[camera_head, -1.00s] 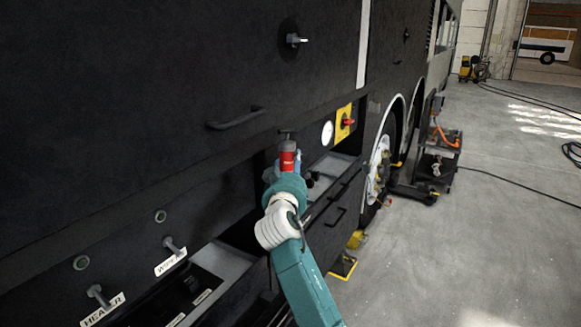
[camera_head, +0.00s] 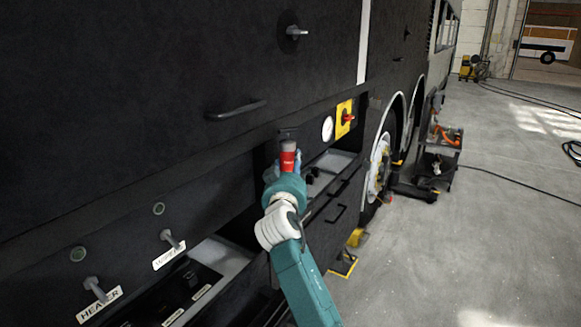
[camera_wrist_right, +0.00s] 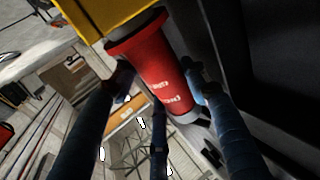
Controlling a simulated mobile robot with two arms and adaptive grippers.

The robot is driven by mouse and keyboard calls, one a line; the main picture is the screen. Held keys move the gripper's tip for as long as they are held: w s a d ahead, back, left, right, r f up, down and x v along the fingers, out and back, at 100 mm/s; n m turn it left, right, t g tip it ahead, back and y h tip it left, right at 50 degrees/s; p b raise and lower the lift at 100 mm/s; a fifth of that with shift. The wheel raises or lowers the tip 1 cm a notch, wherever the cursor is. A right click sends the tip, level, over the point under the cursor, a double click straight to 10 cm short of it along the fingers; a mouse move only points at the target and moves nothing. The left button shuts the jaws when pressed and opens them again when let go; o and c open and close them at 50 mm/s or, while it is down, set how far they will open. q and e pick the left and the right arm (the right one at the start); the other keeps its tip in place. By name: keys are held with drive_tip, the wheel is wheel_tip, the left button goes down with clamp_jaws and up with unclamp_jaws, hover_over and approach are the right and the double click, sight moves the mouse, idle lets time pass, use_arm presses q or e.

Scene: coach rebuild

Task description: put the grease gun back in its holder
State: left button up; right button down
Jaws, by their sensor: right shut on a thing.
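The red grease gun (camera_head: 288,154), a cylinder with a dark top, stands roughly upright in my right gripper (camera_head: 284,165), in front of the dark coach side. In the right wrist view the red body (camera_wrist_right: 160,82) with pale lettering lies between the blue fingers of my right gripper (camera_wrist_right: 160,75), which is shut on it. A yellow surface (camera_wrist_right: 115,12) shows close behind its wide end. I cannot make out its holder in either view. My left gripper is out of view.
A dark cart (camera_head: 437,160) with orange items stands beyond the wheel (camera_head: 380,158). Floor to the right is mostly clear.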

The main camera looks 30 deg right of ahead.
drive_tip(key=shift+r, duration=0.15)
drive_tip(key=c, duration=0.8)
unclamp_jaws()
drive_tip(key=shift+c, duration=0.2)
drive_tip(key=shift+s+f, duration=0.15)
drive_tip(key=shift+f, duration=0.05)
drive_tip(key=v, duration=1.2)
